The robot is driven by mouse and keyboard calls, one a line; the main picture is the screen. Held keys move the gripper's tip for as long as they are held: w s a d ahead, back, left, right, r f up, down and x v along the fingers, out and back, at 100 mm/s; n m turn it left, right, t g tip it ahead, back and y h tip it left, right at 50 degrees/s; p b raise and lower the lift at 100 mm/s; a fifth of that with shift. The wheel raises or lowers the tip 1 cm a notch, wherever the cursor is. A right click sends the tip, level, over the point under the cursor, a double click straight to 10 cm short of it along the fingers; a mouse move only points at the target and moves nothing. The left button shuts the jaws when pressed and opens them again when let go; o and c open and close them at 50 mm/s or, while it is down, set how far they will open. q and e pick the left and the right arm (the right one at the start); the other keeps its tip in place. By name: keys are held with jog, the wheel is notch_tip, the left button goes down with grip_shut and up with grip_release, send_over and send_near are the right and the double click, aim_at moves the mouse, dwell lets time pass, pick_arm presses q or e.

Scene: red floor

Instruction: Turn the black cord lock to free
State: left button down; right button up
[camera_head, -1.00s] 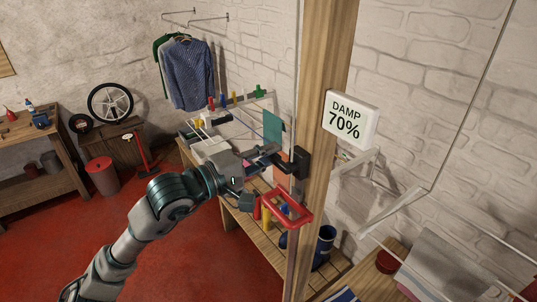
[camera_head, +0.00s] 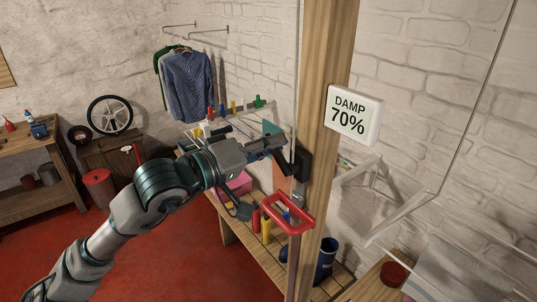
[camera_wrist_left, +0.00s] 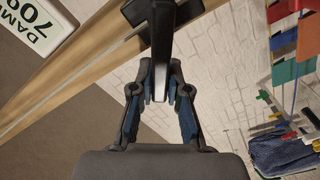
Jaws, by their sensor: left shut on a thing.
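The black cord lock (camera_head: 302,164) is fixed to the side of the upright wooden post (camera_head: 327,110). Its dark lever shows in the left wrist view (camera_wrist_left: 161,45), running between the fingers of my left gripper (camera_wrist_left: 159,92). In the head view my left gripper (camera_head: 272,147) comes in from the left, right beside the lock, and is shut on the lever. The fingers partly hide the lever there, so its exact angle is hard to read. My right gripper is not in view.
A white sign (camera_head: 354,115) reading DAMP 70% is on the post. A wooden slatted bench (camera_head: 257,252) with bottles and a blue boot (camera_head: 325,259) stands below.

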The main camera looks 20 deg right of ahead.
aim_at(302, 138)
pick_arm(q)
jog(key=m, duration=0.1)
jog(key=s+m, duration=0.1)
jog(key=m, duration=0.1)
jog(key=s+d+r+m, duration=0.1)
jog(key=m, duration=0.1)
jog(key=shift+s+d+r+m, duration=0.15)
jog(key=shift+s+m, duration=0.25)
jog(key=shift+m, duration=0.6)
jog(key=shift+s+d+r+m, duration=0.1)
jog(key=shift+s+m, duration=0.25)
jog(key=shift+m, duration=0.65)
jog(key=c, duration=1.1)
grip_release()
jog(key=shift+w+r, duration=0.1)
jog(key=v, duration=1.2)
jog(key=shift+w, duration=0.1)
